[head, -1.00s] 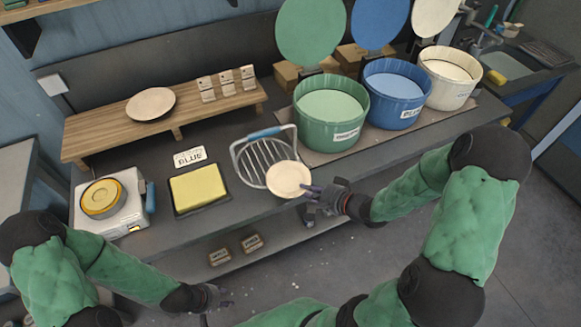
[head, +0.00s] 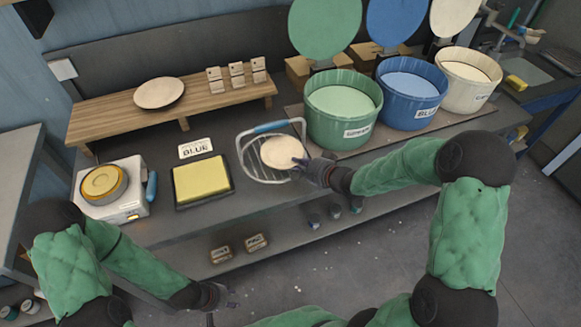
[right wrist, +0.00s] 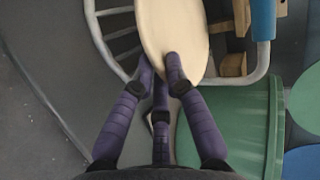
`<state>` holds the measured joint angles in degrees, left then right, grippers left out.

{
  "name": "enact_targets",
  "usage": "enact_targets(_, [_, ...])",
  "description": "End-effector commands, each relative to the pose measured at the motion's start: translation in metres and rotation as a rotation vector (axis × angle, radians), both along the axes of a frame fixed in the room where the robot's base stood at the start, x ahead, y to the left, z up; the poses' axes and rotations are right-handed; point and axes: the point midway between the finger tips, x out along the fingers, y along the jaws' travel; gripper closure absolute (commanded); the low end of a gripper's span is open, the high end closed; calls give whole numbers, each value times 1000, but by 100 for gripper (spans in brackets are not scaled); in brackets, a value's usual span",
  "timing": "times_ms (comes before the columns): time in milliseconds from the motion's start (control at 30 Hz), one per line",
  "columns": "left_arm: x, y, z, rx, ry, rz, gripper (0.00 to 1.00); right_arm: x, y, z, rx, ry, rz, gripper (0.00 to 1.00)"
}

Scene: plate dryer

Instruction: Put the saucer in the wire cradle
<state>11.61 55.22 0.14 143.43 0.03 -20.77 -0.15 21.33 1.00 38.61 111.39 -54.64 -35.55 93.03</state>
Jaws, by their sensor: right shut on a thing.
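The cream saucer (head: 281,152) is in the head view, held at its right edge by my right gripper (head: 305,166), which is shut on it. The right wrist view shows the saucer (right wrist: 176,32) between the purple fingers (right wrist: 160,75). The wire cradle (head: 252,170) has a grey frame with a blue handle bar. The saucer covers its middle and right part; I cannot tell whether they touch. In the right wrist view, cradle wires (right wrist: 97,35) show beside the saucer. My left gripper (head: 225,297) is low in front of the bench, with its finger opening unclear.
Green (head: 345,133), blue (head: 413,115) and cream (head: 470,90) tubs with raised lids stand right of the cradle. A yellow sponge tray (head: 200,205) and a white scale-like device (head: 112,215) are on the left. Another plate (head: 159,93) sits on the wooden shelf (head: 195,107).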

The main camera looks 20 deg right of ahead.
Motion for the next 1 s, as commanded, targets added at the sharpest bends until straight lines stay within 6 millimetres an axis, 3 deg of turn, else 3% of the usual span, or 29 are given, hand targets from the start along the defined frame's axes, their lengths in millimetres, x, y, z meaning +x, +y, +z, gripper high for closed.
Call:
enact_targets(100, [0, 0, -9, 0, 0, 0, 60, 22, 11, -2, 0, -2, 3, 100])
enact_targets(267, [0, 0, -13, 0, 0, 0, 60, 36, 16, 0, 0, -1, 1, 100])
enact_targets(367, [0, 0, -15, 0, 0, 0, 60, 38, 17, -3, 1, 0, 0, 100])
enact_targets(667, [0, 0, -35, 0, 0, 0, 60, 38, 17, -36, 1, 0, 0, 100])
enact_targets(1000, [0, 0, -34, 0, 0, 0, 60, 38, 17, -36, 1, -1, -1, 100])
